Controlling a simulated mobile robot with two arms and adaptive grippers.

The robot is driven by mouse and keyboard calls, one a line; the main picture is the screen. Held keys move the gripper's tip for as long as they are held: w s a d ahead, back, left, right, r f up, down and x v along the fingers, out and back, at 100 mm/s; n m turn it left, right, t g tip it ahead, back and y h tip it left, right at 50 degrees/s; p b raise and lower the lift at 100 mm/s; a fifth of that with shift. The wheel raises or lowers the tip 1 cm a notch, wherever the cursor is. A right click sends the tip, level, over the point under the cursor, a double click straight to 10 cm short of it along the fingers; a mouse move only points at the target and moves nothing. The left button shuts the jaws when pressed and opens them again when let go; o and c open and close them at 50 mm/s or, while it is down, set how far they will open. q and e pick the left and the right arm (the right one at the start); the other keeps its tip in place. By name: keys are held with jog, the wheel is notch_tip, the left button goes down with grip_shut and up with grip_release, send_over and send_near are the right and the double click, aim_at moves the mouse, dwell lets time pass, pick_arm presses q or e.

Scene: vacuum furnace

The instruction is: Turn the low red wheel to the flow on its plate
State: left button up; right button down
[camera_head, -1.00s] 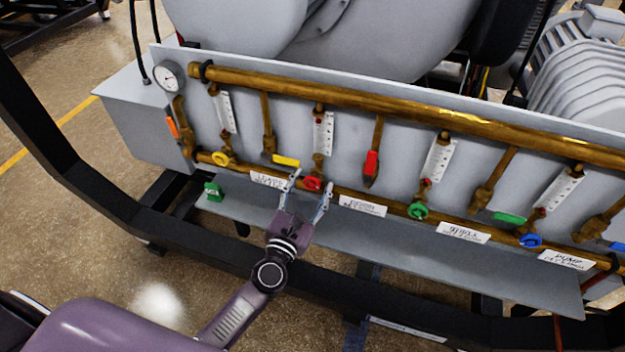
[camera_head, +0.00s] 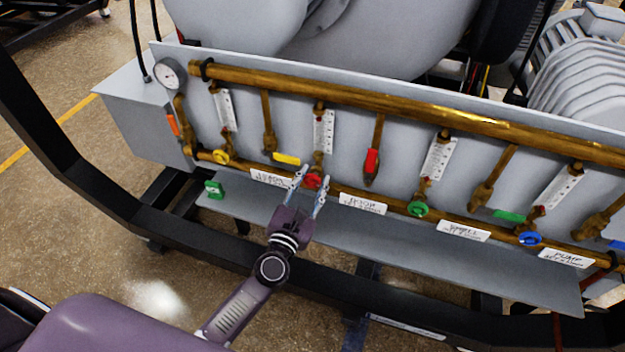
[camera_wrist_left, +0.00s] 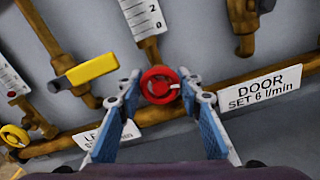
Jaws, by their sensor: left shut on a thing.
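The low red wheel (camera_head: 312,181) sits on the lower brass pipe, below a white flow scale (camera_head: 323,132). In the left wrist view the red wheel (camera_wrist_left: 159,85) is between the fingertips, with a small white mark on its right side. My left gripper (camera_head: 310,180) is shut on the wheel, one finger at each side; it also shows in the left wrist view (camera_wrist_left: 160,90). The plate (camera_wrist_left: 262,88) to the right of the wheel reads "DOOR SET 6 l/min"; it also shows in the head view (camera_head: 362,204). The scale's lower end shows a 2 and a 0. My right gripper is out of view.
A yellow wheel (camera_head: 221,157), green wheel (camera_head: 418,209) and blue wheel (camera_head: 530,239) sit along the same pipe. A yellow lever (camera_head: 287,160) and red lever (camera_head: 372,162) hang close by. A grey shelf (camera_head: 400,250) runs below.

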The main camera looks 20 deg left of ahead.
pick_arm(q)
jog(key=m+p, duration=0.1)
jog(key=m, duration=0.2)
jog(key=shift+m, duration=0.4)
jog(key=m+p, duration=0.1)
jog(key=m, duration=0.3)
jog(key=shift+m, duration=0.3)
jog(key=m+p, duration=0.1)
jog(key=m, duration=0.3)
jog(key=shift+p, duration=0.4)
jog(key=shift+m+p, duration=0.5)
jog(key=shift+m, duration=1.6)
jog(key=o, duration=1.2)
